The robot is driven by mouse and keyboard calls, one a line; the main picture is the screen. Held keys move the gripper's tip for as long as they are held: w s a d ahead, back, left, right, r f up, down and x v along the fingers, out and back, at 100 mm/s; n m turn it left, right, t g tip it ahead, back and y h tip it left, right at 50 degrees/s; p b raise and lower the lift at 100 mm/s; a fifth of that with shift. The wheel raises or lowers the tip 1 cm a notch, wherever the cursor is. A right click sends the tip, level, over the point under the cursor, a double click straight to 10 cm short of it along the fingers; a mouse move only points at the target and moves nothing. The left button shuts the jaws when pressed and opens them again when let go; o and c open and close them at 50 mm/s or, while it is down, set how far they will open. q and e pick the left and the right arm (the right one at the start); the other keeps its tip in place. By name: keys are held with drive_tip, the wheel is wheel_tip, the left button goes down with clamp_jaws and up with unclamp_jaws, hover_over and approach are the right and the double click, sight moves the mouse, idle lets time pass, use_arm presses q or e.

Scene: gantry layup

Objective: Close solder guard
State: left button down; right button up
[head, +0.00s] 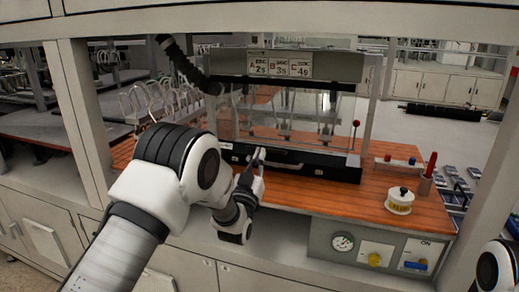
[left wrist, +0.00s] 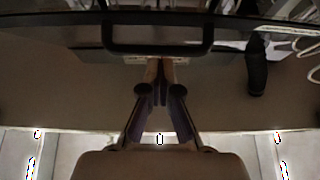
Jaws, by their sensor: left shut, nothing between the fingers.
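The solder guard (head: 342,116) is a clear panel in a grey-framed booth on the wooden bench. A bar handle (head: 288,165) runs along its lower front, above a black base. The handle shows as a dark bar in the left wrist view (left wrist: 158,50). My left gripper (head: 258,157) is shut and empty at the left part of the handle in the head view. In the left wrist view its fingertips (left wrist: 160,88) lie just below the bar; I cannot tell whether they touch it. My right gripper is out of view.
A red-knobbed lever (head: 355,124) stands at the booth's right side. A cream lidded pot (head: 400,200) and a red tool in a holder (head: 428,172) stand to the right. A control panel (head: 378,252) is below the bench. Gantry posts flank the bench.

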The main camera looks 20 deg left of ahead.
sight(267, 146)
use_arm(q)
drive_tip(key=shift+w+f, duration=0.1)
drive_tip(key=shift+w, duration=0.1)
drive_tip(key=w+f+b, duration=0.2)
drive_tip(key=b, duration=0.2)
drive_tip(key=shift+f, duration=0.15)
drive_tip(key=shift+w, duration=0.35)
drive_tip(key=shift+r, duration=0.2)
